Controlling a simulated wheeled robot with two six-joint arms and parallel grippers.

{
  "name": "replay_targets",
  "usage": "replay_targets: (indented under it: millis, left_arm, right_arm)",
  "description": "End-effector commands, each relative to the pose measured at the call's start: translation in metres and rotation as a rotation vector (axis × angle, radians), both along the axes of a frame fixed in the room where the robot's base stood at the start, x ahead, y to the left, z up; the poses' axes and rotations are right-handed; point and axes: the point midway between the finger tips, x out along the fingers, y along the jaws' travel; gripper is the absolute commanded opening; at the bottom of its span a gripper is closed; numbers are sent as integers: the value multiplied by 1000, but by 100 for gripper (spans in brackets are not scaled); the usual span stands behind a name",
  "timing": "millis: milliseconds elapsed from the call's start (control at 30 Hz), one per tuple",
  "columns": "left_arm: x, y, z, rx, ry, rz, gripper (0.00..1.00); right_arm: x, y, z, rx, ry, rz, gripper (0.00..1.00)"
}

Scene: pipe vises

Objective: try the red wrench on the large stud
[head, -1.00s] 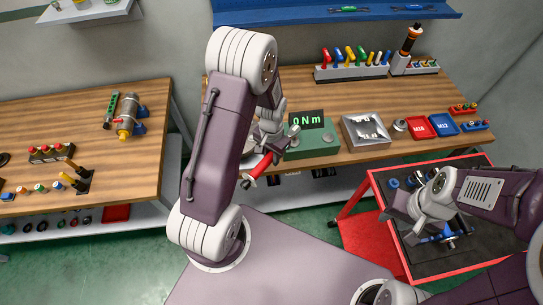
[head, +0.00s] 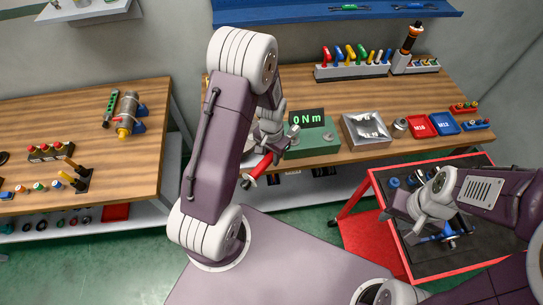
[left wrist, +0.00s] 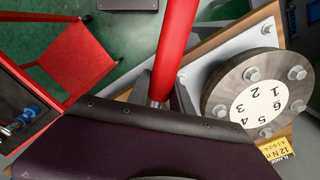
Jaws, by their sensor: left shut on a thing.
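My left gripper (head: 270,142) is shut on the red wrench, whose red handle (head: 258,167) hangs in front of the bench in the head view. In the left wrist view the red handle (left wrist: 176,42) runs up from between the fingers (left wrist: 160,100), with bare metal at the grip. The green torque tester (head: 314,141) stands just right of the gripper, its display reading 0 Nm. A round stud (head: 328,136) shows on its top; my gripper partly covers its left side. The wrench's working end is hidden. My right gripper (head: 405,212) hangs over the red cart; its jaws are unclear.
A numbered flange with several bolts (left wrist: 251,100) sits close right of the wrench in the left wrist view. A metal tray (head: 366,131), red bin (head: 419,126) and blue bin (head: 445,124) stand right of the tester. The red cart (head: 375,245) is at right.

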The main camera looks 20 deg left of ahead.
Motion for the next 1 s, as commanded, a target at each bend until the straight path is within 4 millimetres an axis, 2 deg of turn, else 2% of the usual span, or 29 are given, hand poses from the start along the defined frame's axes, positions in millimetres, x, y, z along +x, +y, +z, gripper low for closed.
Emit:
replay_targets:
  millis: [1000]
  left_arm:
    - [1,0,-14,0,-1,0,0]
  right_arm:
    - [0,0,-10,0,0,0,36]
